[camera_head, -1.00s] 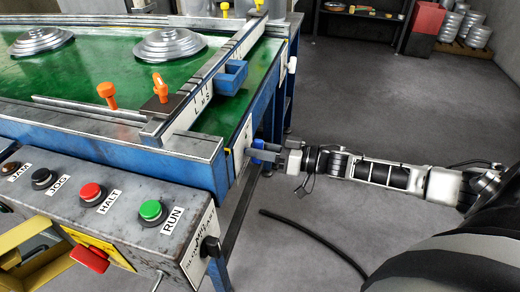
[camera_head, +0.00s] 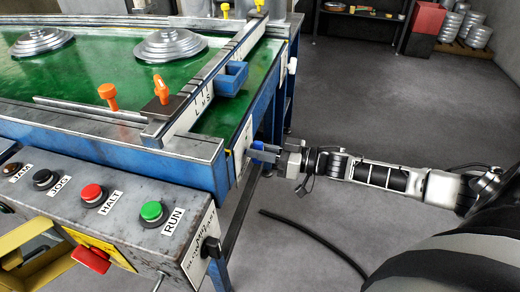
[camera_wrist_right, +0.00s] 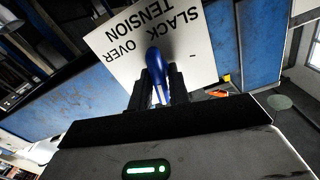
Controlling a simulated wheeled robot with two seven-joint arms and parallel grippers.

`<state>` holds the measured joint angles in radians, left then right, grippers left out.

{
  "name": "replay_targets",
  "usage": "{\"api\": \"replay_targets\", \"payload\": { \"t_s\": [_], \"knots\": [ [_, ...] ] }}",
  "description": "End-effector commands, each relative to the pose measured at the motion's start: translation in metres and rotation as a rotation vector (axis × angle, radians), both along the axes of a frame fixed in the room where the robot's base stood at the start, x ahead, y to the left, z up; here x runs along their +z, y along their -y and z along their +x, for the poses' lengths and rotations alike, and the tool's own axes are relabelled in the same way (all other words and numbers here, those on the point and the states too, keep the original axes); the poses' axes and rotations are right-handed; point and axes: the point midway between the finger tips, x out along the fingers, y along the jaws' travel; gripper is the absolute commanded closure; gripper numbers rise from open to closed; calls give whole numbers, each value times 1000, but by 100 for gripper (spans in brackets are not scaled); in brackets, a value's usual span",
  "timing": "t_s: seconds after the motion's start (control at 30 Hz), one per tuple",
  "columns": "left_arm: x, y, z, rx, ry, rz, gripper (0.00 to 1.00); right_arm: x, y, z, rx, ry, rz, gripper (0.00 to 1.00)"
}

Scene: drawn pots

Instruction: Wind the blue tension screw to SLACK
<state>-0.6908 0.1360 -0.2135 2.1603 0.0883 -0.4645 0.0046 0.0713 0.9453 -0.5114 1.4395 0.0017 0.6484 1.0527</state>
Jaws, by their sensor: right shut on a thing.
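The blue tension screw (camera_wrist_right: 157,65) stands out from a white plate (camera_wrist_right: 190,38) that reads SLACK, OVER and TENSION, upside down in the right wrist view. My right gripper (camera_wrist_right: 160,92) is shut on the screw's blue handle, with one dark finger on each side. In the head view the right gripper (camera_head: 264,154) is at the blue frame's right end, and a bit of the blue screw (camera_head: 258,145) shows at its fingertips. The plate (camera_head: 242,141) is seen edge-on there, so the screw's setting cannot be read. My left gripper is not in view.
A green conveyor belt (camera_head: 110,70) carries stepped metal lids (camera_head: 170,44). A grey control box (camera_head: 120,205) with RUN, HALT, JOG and JAM buttons stands at the front left. A black cable (camera_head: 310,235) lies on the floor. The floor right of the machine is mostly open.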

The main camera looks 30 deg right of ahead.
Motion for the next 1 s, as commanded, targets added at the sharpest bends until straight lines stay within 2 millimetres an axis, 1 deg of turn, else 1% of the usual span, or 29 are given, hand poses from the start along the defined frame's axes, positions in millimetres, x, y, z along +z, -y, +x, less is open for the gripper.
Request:
{"api": "replay_targets", "payload": {
  "t_s": [0.27, 1.0],
  "knots": [
    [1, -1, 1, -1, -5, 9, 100, 2, -1, -2, -1, 164, -189, 100],
    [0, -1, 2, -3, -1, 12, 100, -2, -6, -5, 0, 620, -723, 100]
  ]
}}
